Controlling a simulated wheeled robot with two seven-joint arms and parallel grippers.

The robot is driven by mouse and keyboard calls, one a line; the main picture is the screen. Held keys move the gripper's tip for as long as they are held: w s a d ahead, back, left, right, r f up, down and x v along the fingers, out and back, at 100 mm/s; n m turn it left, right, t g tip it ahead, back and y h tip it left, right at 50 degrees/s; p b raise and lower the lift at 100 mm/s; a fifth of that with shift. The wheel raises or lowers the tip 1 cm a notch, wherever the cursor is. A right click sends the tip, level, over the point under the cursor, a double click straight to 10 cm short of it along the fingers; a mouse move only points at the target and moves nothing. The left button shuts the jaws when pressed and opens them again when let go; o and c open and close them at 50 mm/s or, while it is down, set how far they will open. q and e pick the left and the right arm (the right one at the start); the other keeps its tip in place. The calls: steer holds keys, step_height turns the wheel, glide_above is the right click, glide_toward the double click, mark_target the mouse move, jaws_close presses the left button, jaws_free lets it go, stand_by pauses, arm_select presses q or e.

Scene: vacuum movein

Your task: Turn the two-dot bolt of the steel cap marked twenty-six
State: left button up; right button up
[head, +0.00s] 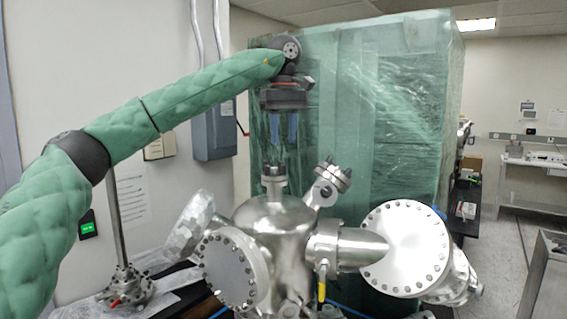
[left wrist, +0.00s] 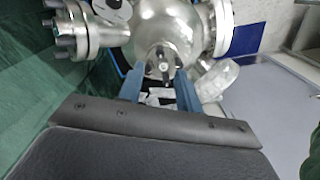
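A round steel vacuum chamber (head: 272,222) stands low in the middle of the head view. A small flanged port (head: 273,178) stands upright on its top, and an angled port with bolts (head: 331,182) is to its right. No number or dot mark is readable on any cap. My left gripper (head: 284,140) points down above the small top port, apart from it. Its blue fingers are open and empty. In the left wrist view the fingers (left wrist: 160,80) stand either side of a small steel fitting (left wrist: 164,66) on the chamber. My right gripper is not in view.
Large bolted flanges stand at the chamber's right (head: 404,248) and left (head: 229,268). A tall crate wrapped in green film (head: 400,110) stands behind. A post on a bolted base (head: 125,287) is at lower left. Free air surrounds the gripper's fingers.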

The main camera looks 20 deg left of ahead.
mark_target(283, 169)
arm_select(q)
steer(key=m, duration=0.3)
steer(key=shift+m, duration=0.3)
steer(key=shift+f, duration=0.1)
